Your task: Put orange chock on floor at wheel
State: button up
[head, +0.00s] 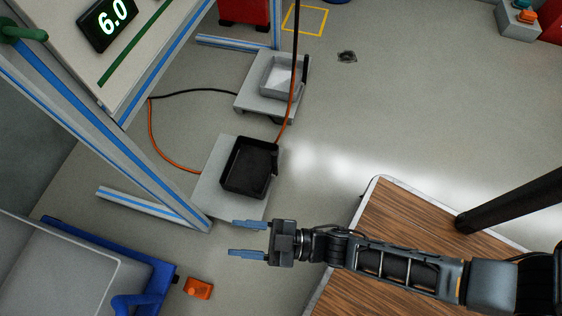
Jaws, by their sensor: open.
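The orange chock (198,288) lies on the grey floor at the lower left, close to the right edge of a blue wheeled base (159,282). No wheel shows clearly beside it; any wheel there is hidden under the blue base. My gripper (249,239) is open and empty, with its two blue fingers pointing left. It appears above and to the right of the chock in the picture, apart from it. I cannot tell its height above the floor.
A black tray (267,185) sits on a grey platform (211,193) above my gripper in the picture. A grey tray (270,91) stands farther back. Cables cross near both. A blue-striped frame (140,165) stands left. A wood-topped surface (400,225) lies under my arm. Open floor lies upper right.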

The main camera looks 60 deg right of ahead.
jog(key=s+d+r+m+g+h, duration=0.1)
jog(key=s+d+r+m+h, duration=0.2)
jog(key=s+d+r, duration=0.3)
jog(key=s+d+r+m+g+h, duration=0.1)
jog(key=s+d+r+m+h, duration=0.3)
jog(key=s+r, duration=0.5)
notch_tip(320, 180, up, 8)
jog(key=shift+d+f+g+h, duration=0.15)
jog(key=shift+d+g+h, duration=0.15)
jog(key=shift+d+h, duration=0.65)
notch_tip(320, 180, up, 35)
jog(key=p, duration=3.5)
